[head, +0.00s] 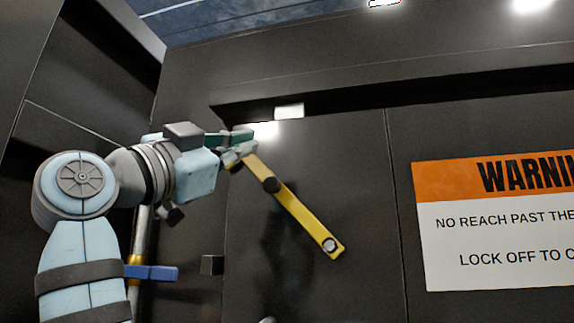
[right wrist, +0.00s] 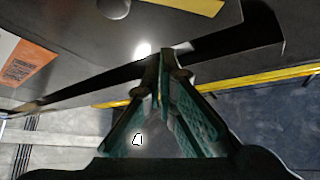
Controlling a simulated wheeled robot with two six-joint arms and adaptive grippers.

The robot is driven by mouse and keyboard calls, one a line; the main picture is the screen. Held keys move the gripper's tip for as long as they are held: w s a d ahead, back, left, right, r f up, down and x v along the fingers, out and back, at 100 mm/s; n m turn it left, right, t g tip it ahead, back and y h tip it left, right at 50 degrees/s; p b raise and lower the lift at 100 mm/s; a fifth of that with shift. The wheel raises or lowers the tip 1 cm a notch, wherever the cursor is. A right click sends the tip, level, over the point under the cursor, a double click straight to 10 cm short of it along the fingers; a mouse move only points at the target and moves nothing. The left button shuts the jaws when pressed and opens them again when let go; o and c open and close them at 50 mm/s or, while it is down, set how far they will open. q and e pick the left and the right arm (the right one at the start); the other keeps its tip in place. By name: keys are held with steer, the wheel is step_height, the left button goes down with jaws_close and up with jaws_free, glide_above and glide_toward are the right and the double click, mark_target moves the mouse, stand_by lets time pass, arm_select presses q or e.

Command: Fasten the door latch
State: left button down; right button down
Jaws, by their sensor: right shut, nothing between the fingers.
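The door latch (head: 302,217) is a yellow bar on the dark door (head: 340,150). In the head view it slants from upper left down to lower right, with a dark knob on its upper part and a round bolt at its lower end. My right gripper (head: 242,143) is shut and empty at the bar's upper end. Its fingertips overlap that end in the picture; I cannot tell whether they touch it. In the right wrist view the teal-padded fingers (right wrist: 163,62) converge at their tips, and a yellow bar piece (right wrist: 195,5) shows at the top edge. My left gripper is not in view.
A dark block (head: 212,264) stands out at the door's left edge. A blue bar (head: 152,272) crosses a metal rod at the lower left. A warning sign (head: 500,220) is on the right. A dark slot (head: 350,100) runs above the door. A yellow strip (right wrist: 255,80) crosses the wrist view.

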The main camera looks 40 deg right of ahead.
mark_target(297, 164)
steer(key=s+t+y, duration=0.2)
steer(key=s+y, duration=0.2)
steer(key=s, duration=0.2)
steer(key=p+x, duration=0.1)
steer(key=x, duration=0.4)
steer(key=p+x, duration=0.1)
steer(key=x, duration=0.4)
steer(key=shift+w, duration=0.25)
steer(key=shift+w+d+f, duration=0.1)
steer(key=shift+w+d, duration=0.4)
steer(key=shift+w+a+f, duration=0.25)
steer(key=shift+w+f, duration=0.15)
steer(key=shift+f, duration=0.1)
steer(key=shift+w+a+f, duration=0.2)
steer(key=shift+w+f, duration=0.25)
steer(key=shift+f, duration=0.1)
steer(key=shift+w+a+f, duration=0.2)
steer(key=shift+a, duration=0.1)
steer(key=shift+w+a+f, duration=0.1)
steer(key=shift+a, duration=0.25)
steer(key=shift+d, duration=0.1)
steer(key=shift+d, duration=0.1)
